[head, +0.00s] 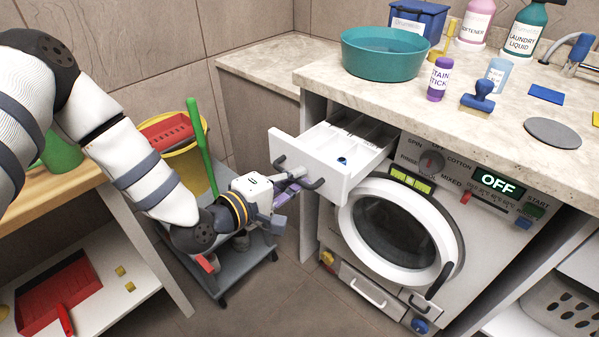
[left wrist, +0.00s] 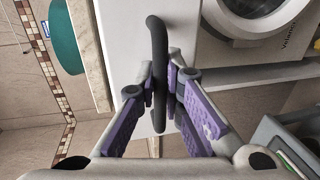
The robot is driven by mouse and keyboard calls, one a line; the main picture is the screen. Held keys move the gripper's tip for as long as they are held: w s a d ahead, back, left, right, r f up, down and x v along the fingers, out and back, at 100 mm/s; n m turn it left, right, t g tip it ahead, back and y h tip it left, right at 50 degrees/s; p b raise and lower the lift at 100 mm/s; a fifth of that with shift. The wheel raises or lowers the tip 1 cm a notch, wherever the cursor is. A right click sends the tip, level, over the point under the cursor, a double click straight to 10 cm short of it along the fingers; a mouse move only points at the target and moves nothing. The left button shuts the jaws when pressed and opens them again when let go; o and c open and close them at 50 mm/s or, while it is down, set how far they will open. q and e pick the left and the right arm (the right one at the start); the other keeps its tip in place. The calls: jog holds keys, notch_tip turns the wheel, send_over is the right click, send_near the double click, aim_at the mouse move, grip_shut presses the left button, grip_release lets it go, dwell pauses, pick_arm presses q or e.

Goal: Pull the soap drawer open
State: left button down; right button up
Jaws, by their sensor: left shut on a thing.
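The white soap drawer (head: 340,168) stands pulled out from the upper left of the washing machine (head: 413,240), its inner compartments showing from above. A dark bar handle (head: 313,185) runs across its front. My left gripper (head: 291,184) is at the drawer front, shut on that handle. In the left wrist view the purple-padded fingers (left wrist: 165,95) close on the dark handle (left wrist: 158,45) from both sides. The white drawer front (left wrist: 125,60) lies behind the handle. My right gripper is in neither view.
A teal basin (head: 385,60), a stain stick bottle (head: 439,80) and a blue stamp-like brush (head: 478,98) stand on the counter above. A grey cart with a yellow bucket (head: 185,160) and green handle is left of my gripper. The round washer door (head: 400,228) is shut.

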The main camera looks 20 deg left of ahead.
pick_arm(q)
jog(key=shift+a, duration=0.1)
jog(key=c, duration=2)
grip_release()
jog(key=shift+o, duration=0.2)
jog(key=v, duration=1.2)
jog(key=s+d+f+m+g+p, duration=0.1)
jog(key=s+d+f+m+g, duration=0.3)
jog(key=s+f+g, duration=0.55)
jog(key=s+a+f+m+g+y, duration=0.1)
jog(key=s+f+m+g+y, duration=0.1)
jog(key=s, duration=0.9)
jog(key=s+a+f+m+g+y+p, duration=0.1)
jog(key=s+f+m+g+y, duration=0.2)
jog(key=s, duration=0.9)
notch_tip(320, 180, down, 5)
jog(key=m+g, duration=0.2)
jog(key=m, duration=0.2)
jog(key=shift+a+r+m, duration=0.2)
jog(key=shift+a+m, duration=0.05)
jog(key=shift+m, duration=0.05)
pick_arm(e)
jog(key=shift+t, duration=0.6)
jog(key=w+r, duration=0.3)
